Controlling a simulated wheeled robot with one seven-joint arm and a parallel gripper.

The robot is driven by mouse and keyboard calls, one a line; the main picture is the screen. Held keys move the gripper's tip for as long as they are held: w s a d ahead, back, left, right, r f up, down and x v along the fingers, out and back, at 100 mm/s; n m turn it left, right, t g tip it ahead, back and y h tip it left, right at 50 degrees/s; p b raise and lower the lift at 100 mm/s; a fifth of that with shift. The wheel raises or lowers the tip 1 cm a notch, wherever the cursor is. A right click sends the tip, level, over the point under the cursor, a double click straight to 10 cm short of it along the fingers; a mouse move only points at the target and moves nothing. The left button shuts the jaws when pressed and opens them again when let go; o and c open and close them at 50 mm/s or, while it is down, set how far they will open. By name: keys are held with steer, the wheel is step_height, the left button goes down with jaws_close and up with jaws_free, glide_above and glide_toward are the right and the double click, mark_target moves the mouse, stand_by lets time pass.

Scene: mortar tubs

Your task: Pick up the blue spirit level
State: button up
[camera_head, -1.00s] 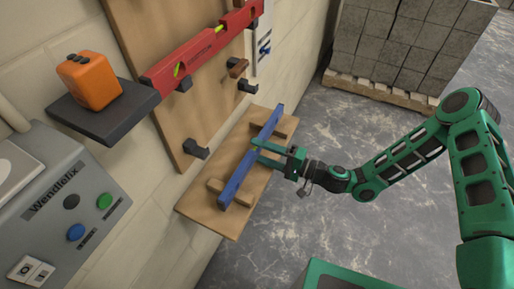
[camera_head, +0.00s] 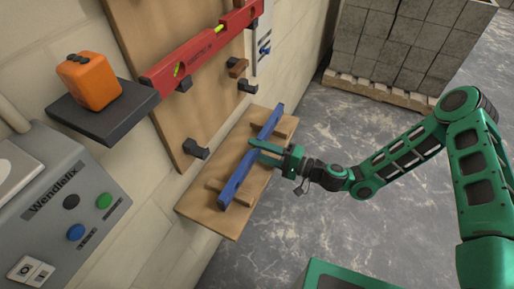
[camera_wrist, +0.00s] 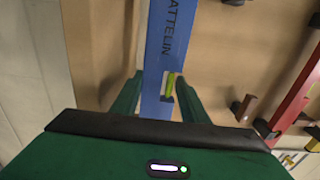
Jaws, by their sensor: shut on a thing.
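The blue spirit level (camera_head: 236,184) lies across small wooden blocks on a wooden shelf (camera_head: 227,222) below the pegboard. My green gripper (camera_head: 262,150) reaches in from the right and is shut on the level around its middle. In the wrist view the blue level (camera_wrist: 167,50) runs up between my two green fingers (camera_wrist: 157,98), with a yellow-green vial near them and lettering above. The fingertips are partly hidden behind the level. I cannot tell whether the level is clear of the blocks.
A red spirit level (camera_head: 203,47) rests on dark hooks on the wooden board above. An orange device (camera_head: 91,80) sits on a dark shelf (camera_head: 108,113) at left, above a grey machine (camera_head: 60,200). Grey blocks (camera_head: 400,40) are stacked on a pallet behind.

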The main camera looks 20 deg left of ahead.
steer(key=shift+r, duration=0.95)
steer(key=d, duration=1)
steer(key=shift+s, duration=0.4)
